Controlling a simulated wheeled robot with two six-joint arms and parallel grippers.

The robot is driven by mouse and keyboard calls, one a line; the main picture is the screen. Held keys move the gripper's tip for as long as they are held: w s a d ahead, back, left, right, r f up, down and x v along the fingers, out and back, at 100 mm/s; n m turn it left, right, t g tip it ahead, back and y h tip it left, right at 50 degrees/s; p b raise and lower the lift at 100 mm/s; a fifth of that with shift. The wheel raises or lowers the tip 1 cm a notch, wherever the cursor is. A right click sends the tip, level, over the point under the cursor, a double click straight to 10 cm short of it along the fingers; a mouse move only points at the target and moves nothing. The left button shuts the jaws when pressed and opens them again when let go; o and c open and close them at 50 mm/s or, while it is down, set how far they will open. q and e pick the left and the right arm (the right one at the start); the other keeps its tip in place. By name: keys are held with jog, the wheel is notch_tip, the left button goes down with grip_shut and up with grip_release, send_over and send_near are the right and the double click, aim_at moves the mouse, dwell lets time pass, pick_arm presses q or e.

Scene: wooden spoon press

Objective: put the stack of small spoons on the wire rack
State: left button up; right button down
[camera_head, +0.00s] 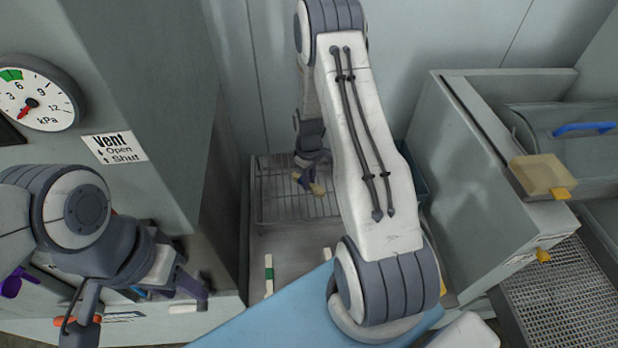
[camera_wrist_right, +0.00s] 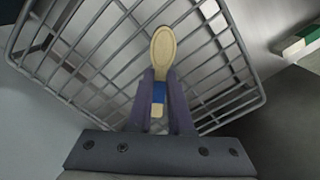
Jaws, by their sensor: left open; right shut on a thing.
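The small wooden spoons (camera_wrist_right: 163,48) are held at a blue band between the fingers of my right gripper (camera_wrist_right: 160,85). The top spoon bowl faces the camera; how many lie under it is hidden. In the head view the spoons (camera_head: 317,188) show as a small tan piece at my right gripper (camera_head: 306,180). The wire rack (camera_head: 275,208) stands at the back, and the spoons are over it. In the wrist view the rack's bars (camera_wrist_right: 92,62) lie behind the spoons; contact cannot be told. My left gripper (camera_head: 190,287) is open and empty, at the lower left.
A pressure gauge (camera_head: 36,98) and a vent label (camera_head: 115,148) are on the left cabinet. A white piece with a green band (camera_head: 269,270) lies in front of the rack. A grey box with a blue handle (camera_head: 585,129) stands right. My right arm hides the middle.

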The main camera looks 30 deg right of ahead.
jog(key=shift+f, duration=0.15)
jog(key=shift+f, duration=0.15)
jog(key=c, duration=0.8)
grip_release()
jog(key=shift+c, duration=0.2)
jog(key=shift+r, duration=0.2)
